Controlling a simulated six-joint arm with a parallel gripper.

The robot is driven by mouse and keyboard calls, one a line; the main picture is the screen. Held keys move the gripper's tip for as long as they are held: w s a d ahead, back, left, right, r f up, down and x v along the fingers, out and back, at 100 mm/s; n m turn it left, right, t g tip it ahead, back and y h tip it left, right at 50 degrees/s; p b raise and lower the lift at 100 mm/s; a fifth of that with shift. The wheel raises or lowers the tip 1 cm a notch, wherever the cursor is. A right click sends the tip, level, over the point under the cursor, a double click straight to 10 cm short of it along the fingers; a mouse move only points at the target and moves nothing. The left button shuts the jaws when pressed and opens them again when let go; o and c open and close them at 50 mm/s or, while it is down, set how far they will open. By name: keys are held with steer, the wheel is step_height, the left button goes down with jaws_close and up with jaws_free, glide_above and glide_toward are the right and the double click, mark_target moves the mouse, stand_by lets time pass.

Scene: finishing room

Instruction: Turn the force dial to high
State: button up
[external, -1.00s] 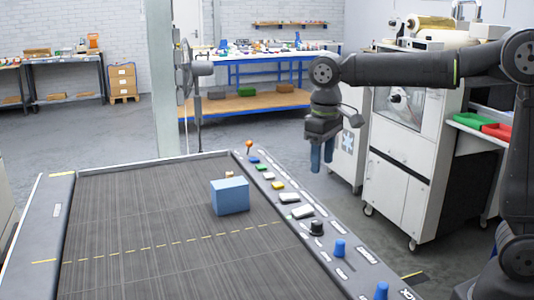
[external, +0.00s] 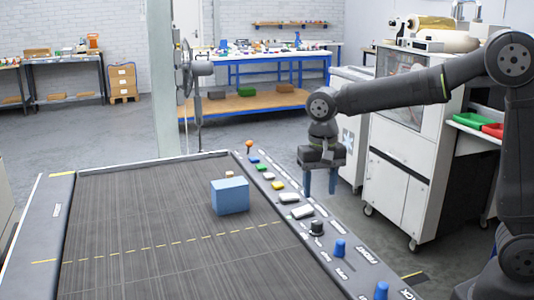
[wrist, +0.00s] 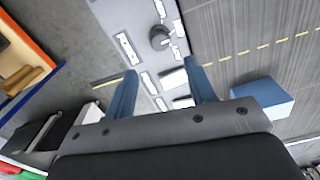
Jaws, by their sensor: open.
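A control panel (external: 303,225) runs along the right side of the dark machine bed. A black round knob (external: 316,228) stands on it, and it shows near the top of the wrist view (wrist: 160,37). Two blue knobs, one (external: 339,248) and another (external: 381,291), stand closer to the camera. My gripper (external: 320,186) points down, open and empty, above the panel's right side. In the wrist view its blue fingers (wrist: 160,72) are apart, with the black knob beyond them.
A blue block (external: 230,196) sits on the bed, left of the panel. Several coloured buttons and white switches (external: 302,211) line the panel, along with an orange-topped lever (external: 249,146). A white cabinet (external: 398,185) stands on the right.

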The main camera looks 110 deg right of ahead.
mark_target(317, 221)
step_height(317, 221, down, 10)
steer(key=shift+r, duration=0.2)
steer(key=c, duration=1)
steer(key=shift+o, duration=0.2)
steer(key=shift+n, duration=0.4)
steer(key=n, duration=0.4)
steer(key=shift+n, duration=0.3)
steer(key=n, duration=0.5)
steer(key=shift+r, duration=0.1)
steer(key=shift+n, duration=0.4)
